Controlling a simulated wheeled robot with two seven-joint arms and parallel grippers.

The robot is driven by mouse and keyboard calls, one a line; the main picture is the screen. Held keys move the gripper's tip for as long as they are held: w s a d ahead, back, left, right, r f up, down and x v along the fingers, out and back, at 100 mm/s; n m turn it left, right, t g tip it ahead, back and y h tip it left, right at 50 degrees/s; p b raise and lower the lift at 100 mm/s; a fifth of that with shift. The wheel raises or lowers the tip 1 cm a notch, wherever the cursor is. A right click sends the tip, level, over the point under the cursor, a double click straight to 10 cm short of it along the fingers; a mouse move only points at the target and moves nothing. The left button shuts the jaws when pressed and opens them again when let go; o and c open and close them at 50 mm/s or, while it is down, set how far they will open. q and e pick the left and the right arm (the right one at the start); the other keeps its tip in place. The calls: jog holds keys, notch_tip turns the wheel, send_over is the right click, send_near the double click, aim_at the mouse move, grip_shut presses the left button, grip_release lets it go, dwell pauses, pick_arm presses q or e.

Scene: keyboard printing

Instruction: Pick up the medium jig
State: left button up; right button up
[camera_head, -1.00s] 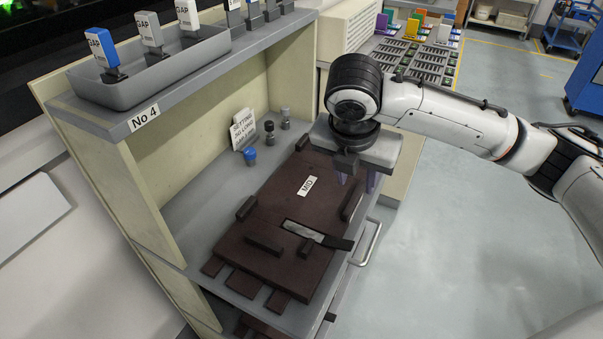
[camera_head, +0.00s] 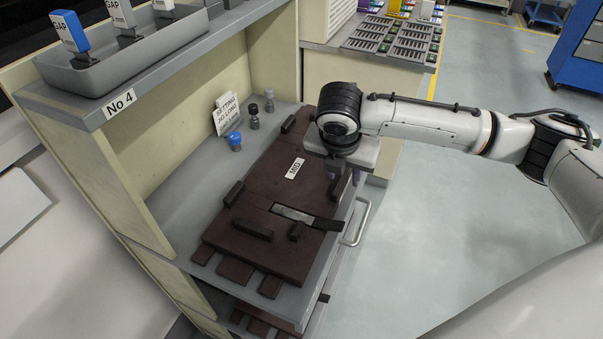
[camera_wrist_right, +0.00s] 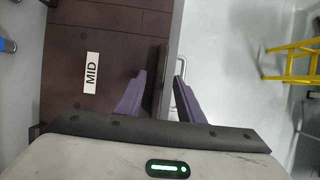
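The medium jig is a dark brown board (camera_head: 262,240) with a white MID label (camera_head: 296,168), raised bars and a pale metal strip with a black end. It lies flat on the grey shelf, and its label also shows in the right wrist view (camera_wrist_right: 91,71). My right gripper (camera_head: 346,178) is over the jig's right edge. In the right wrist view its two purple fingers (camera_wrist_right: 158,92) are apart, with the jig's dark raised side bar (camera_wrist_right: 158,72) and the shelf edge between them in the picture. I cannot tell whether they touch the bar. My left gripper is not in view.
A blue-topped piece (camera_head: 235,140), grey-black pieces (camera_head: 254,118) and a white sign (camera_head: 227,113) stand behind the jig. The cabinet's side wall (camera_head: 100,165) is at the left. A metal handle (camera_head: 358,225) sticks out at the shelf's right edge. More brown jigs lie below.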

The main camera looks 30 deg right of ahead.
grip_shut()
jog(key=shift+r, duration=0.1)
dwell(1.2)
jog(key=shift+w+r, duration=0.15)
